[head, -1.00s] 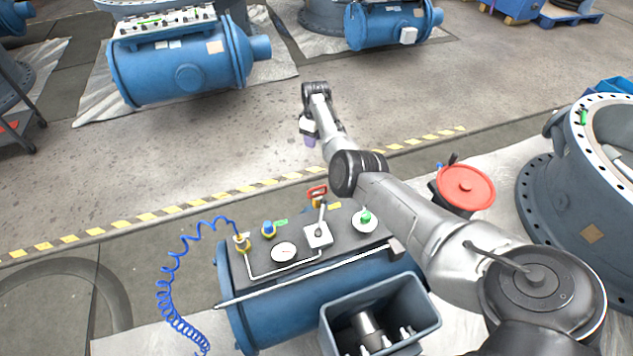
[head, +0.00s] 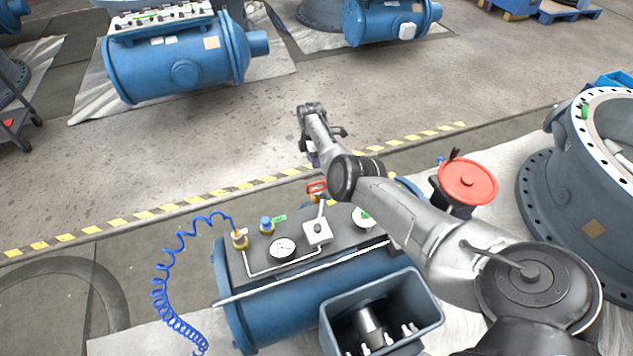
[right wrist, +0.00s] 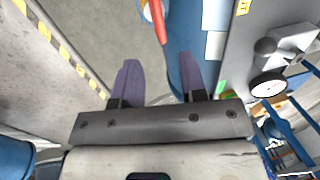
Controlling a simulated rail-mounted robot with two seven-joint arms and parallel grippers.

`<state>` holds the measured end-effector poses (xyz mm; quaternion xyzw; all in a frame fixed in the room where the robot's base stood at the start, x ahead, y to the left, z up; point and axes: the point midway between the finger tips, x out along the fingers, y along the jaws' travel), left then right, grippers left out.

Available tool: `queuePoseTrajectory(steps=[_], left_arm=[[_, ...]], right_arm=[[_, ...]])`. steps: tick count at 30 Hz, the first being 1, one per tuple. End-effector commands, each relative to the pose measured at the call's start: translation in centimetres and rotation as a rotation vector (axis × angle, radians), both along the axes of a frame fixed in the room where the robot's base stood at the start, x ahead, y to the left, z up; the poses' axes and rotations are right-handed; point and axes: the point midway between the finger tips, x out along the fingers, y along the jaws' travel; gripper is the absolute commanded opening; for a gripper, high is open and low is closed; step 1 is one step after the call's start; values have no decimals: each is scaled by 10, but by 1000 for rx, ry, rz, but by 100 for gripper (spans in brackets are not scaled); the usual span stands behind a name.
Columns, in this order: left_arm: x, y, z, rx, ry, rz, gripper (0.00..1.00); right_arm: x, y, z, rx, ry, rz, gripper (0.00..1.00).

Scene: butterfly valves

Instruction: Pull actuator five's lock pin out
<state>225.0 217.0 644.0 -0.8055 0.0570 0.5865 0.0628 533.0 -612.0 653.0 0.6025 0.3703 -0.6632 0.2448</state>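The blue actuator (head: 290,305) lies in the lower middle of the head view, with a dark panel on top. A red loop handle (head: 317,187), likely the lock pin, stands on a yellow-orange fitting at the panel's far edge. It also shows as a red piece (right wrist: 158,22) at the top of the right wrist view. My right gripper (head: 313,159) is beyond and above the handle, partly hidden by its arm. In the right wrist view its two purple fingers (right wrist: 160,60) are apart and empty, with the red piece ahead of the gap. My left gripper is out of view.
The panel bears a gauge (head: 283,247), a white lever block (head: 317,232) and a blue coiled hose (head: 160,285). A grey bin (head: 432,308) sits in front. A red handwheel (head: 468,183) and a large flanged valve body (head: 560,190) stand right.

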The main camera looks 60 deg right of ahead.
Motion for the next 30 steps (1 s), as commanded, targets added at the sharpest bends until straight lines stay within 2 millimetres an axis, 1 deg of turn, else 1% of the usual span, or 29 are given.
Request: queuePoseTrajectory(steps=[1, 3, 9, 12, 15, 20, 30], left_arm=[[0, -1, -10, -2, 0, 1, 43], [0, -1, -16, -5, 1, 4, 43], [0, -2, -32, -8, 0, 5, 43], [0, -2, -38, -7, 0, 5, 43], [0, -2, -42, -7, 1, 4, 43], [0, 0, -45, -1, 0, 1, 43], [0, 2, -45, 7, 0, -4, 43]], right_arm=[[-2, 2, -16, 1, 1, 0, 38], [-4, 3, -29, 1, 1, 0, 38], [-9, 7, -59, 1, 0, -1, 38], [-11, 8, -71, 0, 2, -1, 38], [-12, 10, -79, 0, 1, -1, 38], [-13, 11, -85, 0, 0, -1, 38], [-13, 11, -87, 0, 0, -1, 38]])
